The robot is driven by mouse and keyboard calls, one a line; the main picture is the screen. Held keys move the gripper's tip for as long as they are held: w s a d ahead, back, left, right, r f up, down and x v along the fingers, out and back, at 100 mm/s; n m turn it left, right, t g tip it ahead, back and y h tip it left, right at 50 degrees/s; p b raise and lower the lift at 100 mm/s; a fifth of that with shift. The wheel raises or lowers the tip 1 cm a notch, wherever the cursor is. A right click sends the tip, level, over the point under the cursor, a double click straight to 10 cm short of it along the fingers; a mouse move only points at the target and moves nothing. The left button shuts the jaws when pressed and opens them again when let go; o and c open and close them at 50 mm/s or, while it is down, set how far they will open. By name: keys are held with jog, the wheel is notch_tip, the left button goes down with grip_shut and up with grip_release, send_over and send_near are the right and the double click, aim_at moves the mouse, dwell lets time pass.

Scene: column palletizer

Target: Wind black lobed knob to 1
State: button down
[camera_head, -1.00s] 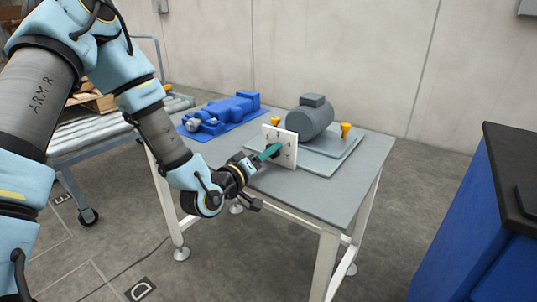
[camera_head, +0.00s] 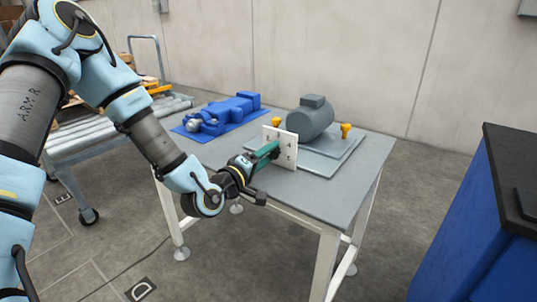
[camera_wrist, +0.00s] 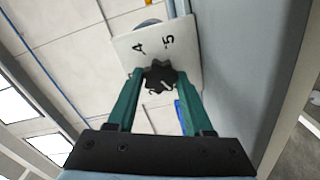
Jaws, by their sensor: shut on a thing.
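The black lobed knob (camera_wrist: 158,76) sits on a white upright panel (camera_wrist: 128,48) and shows in the wrist view with a short white mark on its face, pointing to the lower right of the picture. The digits 4 and 5 are readable on the panel beyond the knob; the other digits are hidden or out of view. My gripper (camera_wrist: 160,82) has its green fingers on both sides of the knob and is shut on it. In the head view my gripper (camera_head: 272,150) is at the front of the panel (camera_head: 288,142), and the knob is mostly hidden by the fingers.
The panel stands on a grey table (camera_head: 340,190), in front of a grey motor (camera_head: 311,120) on a plate with yellow knobs (camera_head: 346,130). A blue machine (camera_head: 225,110) lies at the back left. A blue cabinet (camera_head: 470,215) stands at right. The table's front right is clear.

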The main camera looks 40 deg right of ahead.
jog(key=shift+c, duration=1.5)
grip_release()
jog(key=shift+a, duration=0.1)
jog(key=p+v, duration=0.3)
jog(key=v, duration=0.7)
jog(key=shift+a, duration=0.3)
